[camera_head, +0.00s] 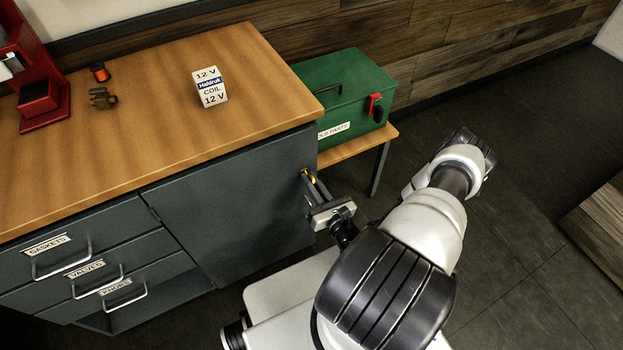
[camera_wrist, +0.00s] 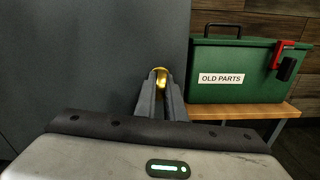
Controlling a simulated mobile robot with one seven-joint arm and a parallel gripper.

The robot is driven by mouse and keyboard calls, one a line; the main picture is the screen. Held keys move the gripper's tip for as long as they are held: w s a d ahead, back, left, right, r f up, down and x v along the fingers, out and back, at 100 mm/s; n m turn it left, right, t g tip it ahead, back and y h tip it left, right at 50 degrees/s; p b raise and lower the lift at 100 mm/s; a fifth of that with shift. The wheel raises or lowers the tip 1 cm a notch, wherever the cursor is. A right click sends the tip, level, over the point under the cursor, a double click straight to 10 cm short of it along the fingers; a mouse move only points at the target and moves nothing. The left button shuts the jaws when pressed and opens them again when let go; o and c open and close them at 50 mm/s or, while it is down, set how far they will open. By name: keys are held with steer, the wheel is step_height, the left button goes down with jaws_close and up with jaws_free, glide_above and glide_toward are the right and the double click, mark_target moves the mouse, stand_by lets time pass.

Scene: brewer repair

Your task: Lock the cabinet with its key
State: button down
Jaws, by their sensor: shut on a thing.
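The grey cabinet door (camera_head: 230,205) is closed beneath the wooden worktop. It also fills the left of the wrist view (camera_wrist: 80,60). My gripper (camera_head: 309,178) is at the right edge of this door, with its fingers pointing at the door face. In the wrist view my gripper (camera_wrist: 161,84) is shut on a small brass-yellow key (camera_wrist: 160,75) at the fingertips. The key's tip and the lock are hidden behind the fingers, so I cannot tell how far the key is in or how it is turned.
A green OLD PARTS box (camera_head: 342,95) with a red latch stands on a low wooden bench (camera_head: 352,146) right of the cabinet. Labelled drawers (camera_head: 75,262) are at the left.

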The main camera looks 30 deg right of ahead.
steer(key=shift+n, duration=0.6)
steer(key=shift+n+p, duration=0.3)
steer(key=c, duration=1.8)
jaws_free()
steer(key=shift+c, duration=0.2)
steer(key=shift+s, duration=0.1)
steer(key=s, duration=1.7)
steer(key=shift+s+d, duration=0.15)
steer(key=shift+d, duration=0.1)
